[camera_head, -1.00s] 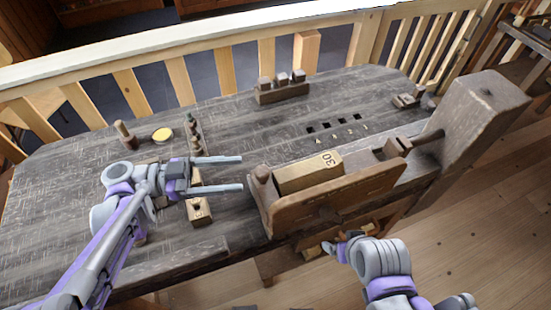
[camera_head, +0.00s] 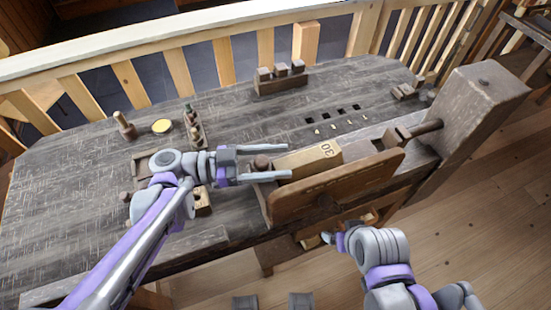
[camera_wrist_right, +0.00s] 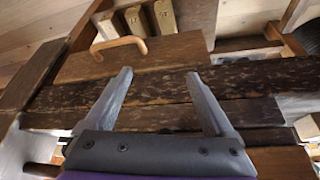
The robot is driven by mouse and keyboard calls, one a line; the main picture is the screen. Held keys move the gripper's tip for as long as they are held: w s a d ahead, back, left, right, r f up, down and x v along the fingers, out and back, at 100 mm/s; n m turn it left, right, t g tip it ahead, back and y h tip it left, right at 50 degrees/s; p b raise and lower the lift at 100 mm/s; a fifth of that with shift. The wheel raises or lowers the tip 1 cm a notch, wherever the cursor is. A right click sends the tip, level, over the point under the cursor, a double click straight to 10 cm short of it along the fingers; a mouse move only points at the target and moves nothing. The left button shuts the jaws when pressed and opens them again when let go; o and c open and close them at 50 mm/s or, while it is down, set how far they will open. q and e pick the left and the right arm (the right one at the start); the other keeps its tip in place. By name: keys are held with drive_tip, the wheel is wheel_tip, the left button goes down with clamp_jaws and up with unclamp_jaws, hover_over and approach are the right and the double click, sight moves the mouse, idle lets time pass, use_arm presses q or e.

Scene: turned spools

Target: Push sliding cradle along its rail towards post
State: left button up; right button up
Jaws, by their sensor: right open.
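The sliding cradle (camera_head: 335,186) is a brown wooden trough with a long front board, lying along the bench's front edge. It holds a pale block marked 30 (camera_head: 307,160). A round wooden knob (camera_head: 262,163) stands at its left end. The thick wooden post (camera_head: 478,108) rises at the right, with a dark rod (camera_head: 427,127) reaching from it towards the cradle. My left gripper (camera_head: 287,161) is open, its two fingers on either side of the knob; contact cannot be told. My right gripper is low before the bench front; its open, empty fingers show in the right wrist view (camera_wrist_right: 158,75).
A small rack with dark-topped pieces (camera_head: 281,80) stands at the back. A pegged strip (camera_head: 194,128), a yellow disc (camera_head: 162,126) and a wooden peg (camera_head: 124,125) are at the left. In the right wrist view, a curved handle (camera_wrist_right: 122,43) and several pale blocks (camera_wrist_right: 137,22) show.

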use_arm(q)
clamp_jaws()
idle(1.2)
